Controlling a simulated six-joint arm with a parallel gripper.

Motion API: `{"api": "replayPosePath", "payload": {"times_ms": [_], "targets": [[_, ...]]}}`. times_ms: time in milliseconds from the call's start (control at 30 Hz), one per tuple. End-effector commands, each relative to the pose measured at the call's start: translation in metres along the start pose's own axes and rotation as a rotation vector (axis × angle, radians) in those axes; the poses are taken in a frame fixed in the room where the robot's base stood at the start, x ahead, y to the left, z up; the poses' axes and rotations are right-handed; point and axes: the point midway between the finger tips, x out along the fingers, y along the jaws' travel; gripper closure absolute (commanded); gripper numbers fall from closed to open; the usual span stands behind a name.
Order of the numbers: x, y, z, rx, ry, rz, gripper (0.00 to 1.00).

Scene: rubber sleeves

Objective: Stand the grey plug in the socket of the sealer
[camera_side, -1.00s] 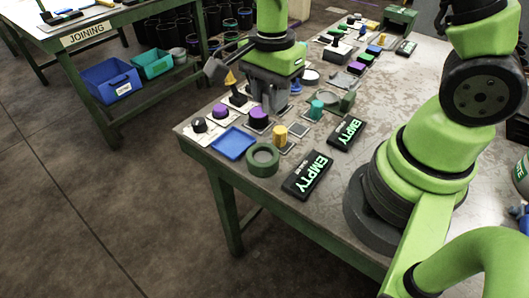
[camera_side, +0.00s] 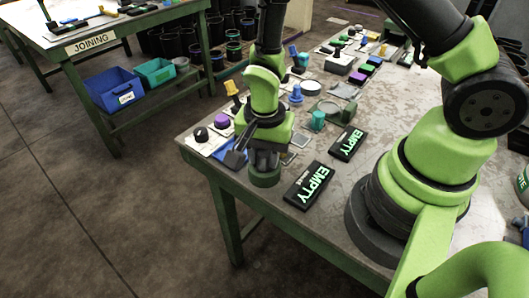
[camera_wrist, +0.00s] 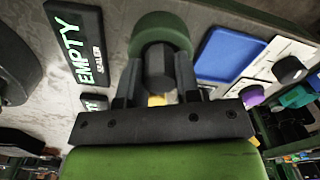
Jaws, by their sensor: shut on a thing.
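The grey plug (camera_wrist: 158,68) is a dark grey, many-sided piece between the fingers of my gripper (camera_wrist: 157,88), which is shut on it. The sealer's socket is a thick green ring (camera_wrist: 160,22), and it shows below my gripper in the side view (camera_side: 265,179). The plug's far end lies over the ring's opening in the wrist view. I cannot tell how deep it sits in the ring. In the side view my gripper (camera_side: 267,150) is right over the ring and hides the plug. A black EMPTY sign (camera_wrist: 75,45) with sealer lettering lies beside the ring.
A blue tray (camera_wrist: 228,55) lies close beside the ring. A black knob (camera_side: 200,134) and a purple knob (camera_side: 221,121) stand on white plates nearby. A teal plug (camera_side: 318,120) and a second EMPTY sign (camera_side: 347,143) are farther back. The table's front edge is close.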

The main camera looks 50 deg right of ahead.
Motion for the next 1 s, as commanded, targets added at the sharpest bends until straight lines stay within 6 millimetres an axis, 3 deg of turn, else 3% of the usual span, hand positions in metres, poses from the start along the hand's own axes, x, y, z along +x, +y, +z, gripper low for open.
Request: {"api": "replayPosePath", "payload": {"times_ms": [367,400,500,833,1000], "targets": [[0.004,0.000,0.000,0.001,0.000,0.000,0.92],[0.005,0.000,0.000,0.001,0.000,0.000,0.65],[0.004,0.000,0.000,0.001,0.000,-0.001,0.44],[0.001,-0.001,0.000,0.001,0.000,-0.002,0.44],[-0.019,-0.002,0.000,0.001,0.001,-0.007,0.44]]}}
